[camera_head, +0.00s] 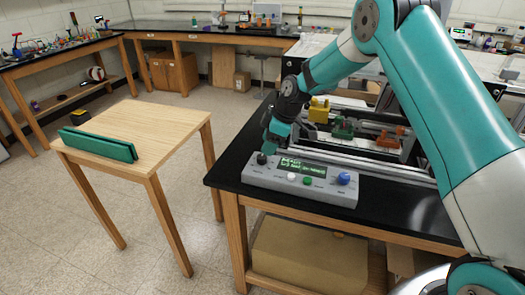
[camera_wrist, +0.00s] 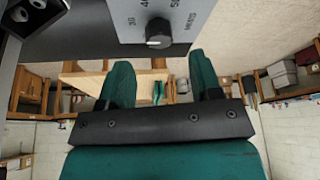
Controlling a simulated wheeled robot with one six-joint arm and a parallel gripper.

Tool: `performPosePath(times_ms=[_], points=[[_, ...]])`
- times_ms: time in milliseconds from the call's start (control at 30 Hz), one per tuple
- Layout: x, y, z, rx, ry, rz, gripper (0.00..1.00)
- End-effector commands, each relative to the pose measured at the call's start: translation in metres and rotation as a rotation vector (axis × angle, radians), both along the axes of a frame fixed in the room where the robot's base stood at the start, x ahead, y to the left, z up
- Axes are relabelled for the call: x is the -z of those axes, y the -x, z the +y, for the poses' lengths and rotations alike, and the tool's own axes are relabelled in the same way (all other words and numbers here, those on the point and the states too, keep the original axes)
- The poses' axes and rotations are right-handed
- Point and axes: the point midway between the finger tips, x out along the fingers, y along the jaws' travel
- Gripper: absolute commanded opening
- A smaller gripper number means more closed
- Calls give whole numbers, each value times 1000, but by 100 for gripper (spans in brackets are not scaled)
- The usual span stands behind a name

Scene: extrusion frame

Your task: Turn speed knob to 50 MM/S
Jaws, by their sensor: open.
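The speed knob (camera_wrist: 158,33) is a small black knob on a grey control box (camera_head: 265,179). In the wrist view, the numbers 30, 40, 50 and the letters MM/S are printed around it, partly cut off by the top edge. I cannot clearly read where its pointer stands. In the head view the knob (camera_head: 262,158) is at the box's left end. My gripper (camera_wrist: 160,62) is open and empty, with its two teal fingers apart. The knob lies just ahead of the gap between the fingertips, apart from them. In the head view my gripper (camera_head: 274,143) is close above the knob.
The box also carries a green display (camera_head: 302,168), a white button (camera_head: 291,177), a green button (camera_head: 307,181) and a blue knob (camera_head: 343,178). A metal rail assembly (camera_head: 385,173) stands behind it on the black bench. A wooden table (camera_head: 150,125) stands left, across a floor gap.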

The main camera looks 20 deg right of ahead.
Motion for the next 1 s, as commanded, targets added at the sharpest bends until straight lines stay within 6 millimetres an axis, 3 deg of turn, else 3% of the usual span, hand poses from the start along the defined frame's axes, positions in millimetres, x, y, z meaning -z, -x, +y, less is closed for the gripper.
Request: performPosePath(times_ms=[300,667,900,1000], points=[[42,-7,17,0,0,0,58],[48,-7,19,0,-1,-1,58],[48,-7,19,0,-1,-1,9],[48,-7,19,1,-1,-1,9]])
